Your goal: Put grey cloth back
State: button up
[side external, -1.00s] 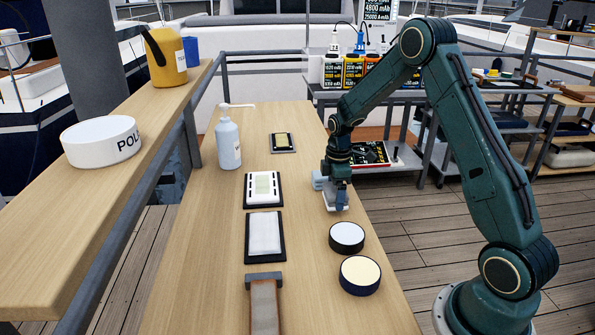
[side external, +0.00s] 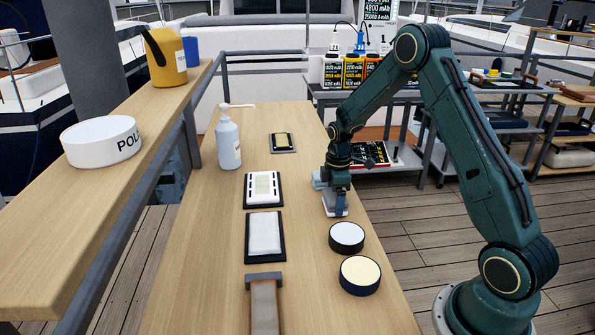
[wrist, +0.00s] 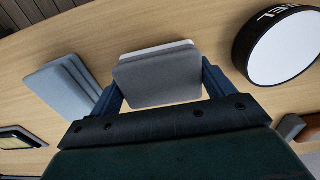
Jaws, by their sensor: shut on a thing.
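The grey cloth (wrist: 158,78) is a flat rounded pad with a white layer along its far edge in the wrist view. My gripper (wrist: 162,85) is shut on it, one blue finger at each side. In the side external view my gripper (side external: 336,208) is low over the right part of the bench, just behind the white-topped tin. The pad is mostly hidden there, and I cannot tell whether it touches the bench. A dark tray (side external: 250,253) with a white pad on it and another dark tray (side external: 248,202) with a pale pad lie to the left.
A white-topped tin (side external: 347,235) and a cream-topped tin (side external: 360,272) stand in front of my gripper. A light blue-grey folded block (wrist: 62,85) is beside it. A pump bottle (side external: 229,143) and a small tray (side external: 273,150) stand farther back. Bare bench lies between trays and gripper.

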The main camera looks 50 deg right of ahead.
jog(key=shift+f, duration=0.35)
jog(key=o, duration=0.9)
jog(key=shift+r, duration=0.15)
notch_tip(320, 180, up, 14)
jog(key=shift+f, duration=0.2)
dwell(0.5)
